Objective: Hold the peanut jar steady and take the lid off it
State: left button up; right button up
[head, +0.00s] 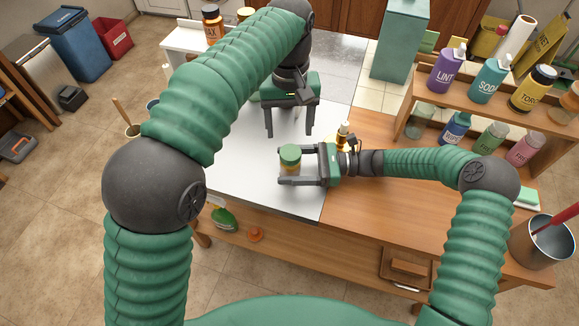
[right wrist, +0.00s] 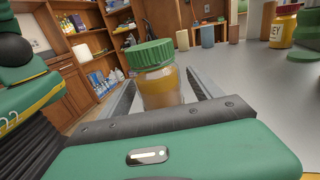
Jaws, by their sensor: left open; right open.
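The peanut jar (head: 290,166) stands upright on the metal work surface near its front edge. Its green ribbed lid (head: 290,153) sits on top, and the lid also shows in the right wrist view (right wrist: 152,54) above the tan jar body (right wrist: 160,86). My right gripper (head: 293,165) is open, its two fingers on either side of the jar; whether they touch it I cannot tell. My left gripper (head: 290,132) is open and points down, just behind the jar in the head view. Nothing is between its fingers.
A gold-coloured bottle (head: 342,135) stands close behind my right gripper. A wooden shelf (head: 480,98) with several bottles is at the right. The bare metal surface (head: 240,170) left of the jar is clear.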

pick_arm(q)
jog(key=shift+d, duration=0.15)
pick_arm(e)
jog(key=shift+d, duration=0.15)
jog(key=shift+c, duration=0.6)
pick_arm(q)
jog(key=shift+d, duration=0.15)
pick_arm(e)
jog(key=shift+d, duration=0.1)
jog(key=c, duration=0.5)
grip_shut()
